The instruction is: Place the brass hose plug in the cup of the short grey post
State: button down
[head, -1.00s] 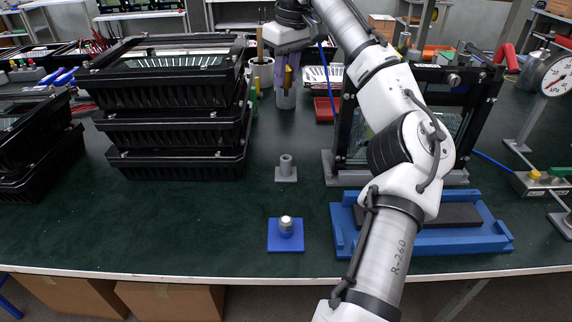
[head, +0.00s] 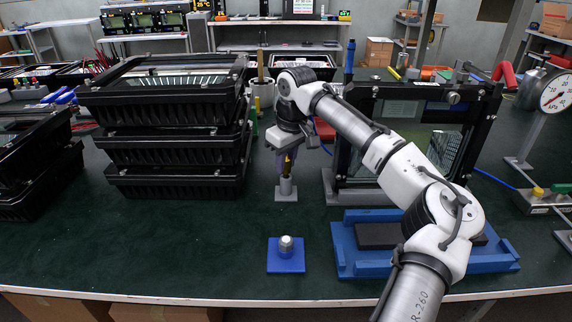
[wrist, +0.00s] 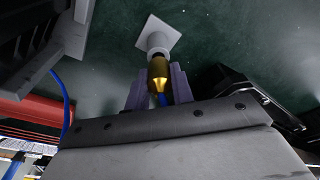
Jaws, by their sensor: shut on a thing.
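The brass hose plug (wrist: 158,76) is held between the purple-grey fingers of my gripper (wrist: 152,88), with a blue hose behind it. In the wrist view its front end overlaps the top of the short grey post (wrist: 157,42); whether it sits inside the cup I cannot tell. In the head view my gripper (head: 286,170) points down directly above the short grey post (head: 286,189), and a bit of the brass plug (head: 287,163) shows between the fingers. The post stands upright on a square grey base.
A blue square pad with a silver fitting (head: 286,254) lies in front of the post. Stacked black housings (head: 175,145) stand to the left. A black framed housing (head: 410,140) and a blue tray (head: 345,262) are to the right.

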jog(key=shift+f, duration=0.6)
jog(key=shift+f, duration=0.1)
jog(key=c, duration=1.2)
grip_release()
notch_tip(320, 180, up, 12)
jog(key=s+d, duration=0.1)
jog(key=shift+s+d, duration=0.15)
